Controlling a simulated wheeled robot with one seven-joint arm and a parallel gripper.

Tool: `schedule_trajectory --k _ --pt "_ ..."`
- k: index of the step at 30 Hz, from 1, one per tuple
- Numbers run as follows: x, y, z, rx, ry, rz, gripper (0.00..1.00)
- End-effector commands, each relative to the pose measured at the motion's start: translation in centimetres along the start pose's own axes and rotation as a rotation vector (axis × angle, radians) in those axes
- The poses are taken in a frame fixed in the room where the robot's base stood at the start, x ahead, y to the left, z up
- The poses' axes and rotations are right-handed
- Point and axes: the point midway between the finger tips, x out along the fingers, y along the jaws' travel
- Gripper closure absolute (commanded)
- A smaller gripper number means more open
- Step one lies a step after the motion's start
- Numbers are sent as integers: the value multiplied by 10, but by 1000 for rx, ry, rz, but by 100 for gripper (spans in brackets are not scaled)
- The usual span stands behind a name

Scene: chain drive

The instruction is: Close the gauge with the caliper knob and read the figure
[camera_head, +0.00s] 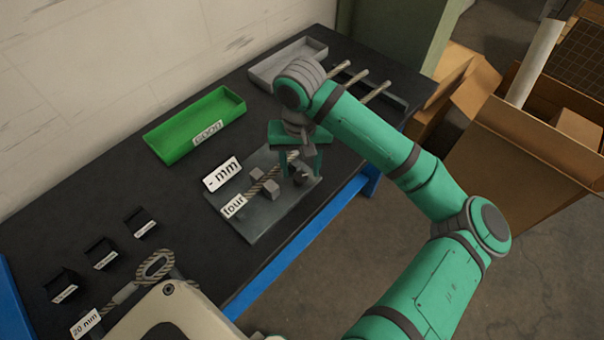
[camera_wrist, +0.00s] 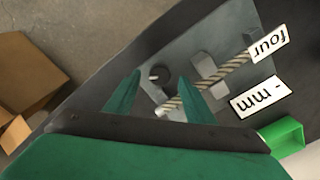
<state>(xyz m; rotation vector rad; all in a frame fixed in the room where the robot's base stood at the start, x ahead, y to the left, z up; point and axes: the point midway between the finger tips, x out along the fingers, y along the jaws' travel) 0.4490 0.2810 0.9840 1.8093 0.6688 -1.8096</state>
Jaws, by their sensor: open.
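The gauge is a grey plate (camera_head: 250,228) on the dark bench, with small grey blocks (camera_head: 271,187) on it. A twisted rope-like piece (camera_head: 254,190) lies across it, tagged "four" (camera_head: 233,206). A white sign reading "- mm" (camera_head: 222,174) stands beside the plate. A dark round knob (camera_wrist: 159,74) shows on the plate in the wrist view. My gripper (camera_head: 300,172) is over the plate's right end, open, pointing down. In the wrist view its fingertips (camera_wrist: 160,77) appear on either side of the knob. I cannot tell whether they touch it.
A green tray (camera_head: 190,140) with a label lies behind the gauge. A grey tray (camera_head: 262,74) and several twisted rods (camera_head: 355,79) are at the far end. Small black labelled holders (camera_head: 101,254) and a looped rope (camera_head: 154,265) are at the left. Cardboard boxes (camera_head: 520,165) stand right of the bench.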

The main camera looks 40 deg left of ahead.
Motion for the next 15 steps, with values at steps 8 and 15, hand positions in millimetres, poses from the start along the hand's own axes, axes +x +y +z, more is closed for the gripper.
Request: schedule_trajectory --k 8,15 --pt "33 1 0 1 -1 0 51" --pt "39 2 0 2 0 -1 51"
